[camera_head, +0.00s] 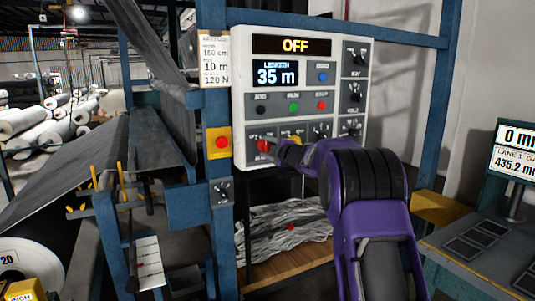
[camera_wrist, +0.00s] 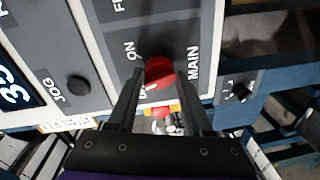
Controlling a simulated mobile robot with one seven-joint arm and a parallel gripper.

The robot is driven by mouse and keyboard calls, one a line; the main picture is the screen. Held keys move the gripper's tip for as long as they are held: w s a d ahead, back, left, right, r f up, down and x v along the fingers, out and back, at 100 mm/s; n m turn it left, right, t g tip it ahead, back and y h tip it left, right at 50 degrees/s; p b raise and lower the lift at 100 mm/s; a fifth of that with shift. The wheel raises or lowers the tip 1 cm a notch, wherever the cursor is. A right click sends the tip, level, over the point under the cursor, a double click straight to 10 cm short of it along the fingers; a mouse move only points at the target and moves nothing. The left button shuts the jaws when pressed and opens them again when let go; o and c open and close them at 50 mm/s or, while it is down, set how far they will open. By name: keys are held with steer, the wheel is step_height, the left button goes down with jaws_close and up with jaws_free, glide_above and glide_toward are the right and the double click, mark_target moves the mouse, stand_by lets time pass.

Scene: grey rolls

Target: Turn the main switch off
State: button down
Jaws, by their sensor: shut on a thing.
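The main switch is a red rotary knob (camera_head: 263,146) at the lower left of the grey control panel (camera_head: 245,120). In the wrist view the red knob (camera_wrist: 159,71) sits between the words ON and MAIN; other lettering by it is partly hidden. My gripper (camera_head: 272,143) reaches the knob from the right in the head view. In the wrist view my gripper (camera_wrist: 161,80) has one finger on each side of the knob and is shut on it. The panel's top display (camera_head: 295,45) reads OFF in amber.
Other dark knobs and coloured buttons (camera_head: 293,107) surround the switch on the panel. A blue post (camera_head: 217,110) with a red button on a yellow plate (camera_head: 218,142) stands just left. Grey crumpled material (camera_head: 285,228) lies below. A desk (camera_head: 480,255) with a screen is at right.

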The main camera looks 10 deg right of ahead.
steer(key=n+b, duration=0.1)
steer(key=n, duration=0.1)
steer(key=n+b, duration=0.1)
steer(key=n+h+b, duration=0.1)
steer(key=n, duration=0.1)
steer(key=shift+r+n, duration=0.25)
steer(key=shift+n, duration=0.05)
steer(key=shift+r, duration=0.1)
stand_by(0.4)
steer(key=shift+c, duration=2.1)
jaws_free()
steer(key=shift+o, duration=0.3)
steer(key=shift+f, duration=0.2)
steer(key=v, duration=1.7)
steer(key=shift+s, duration=0.25)
steer(key=shift+f, duration=0.1)
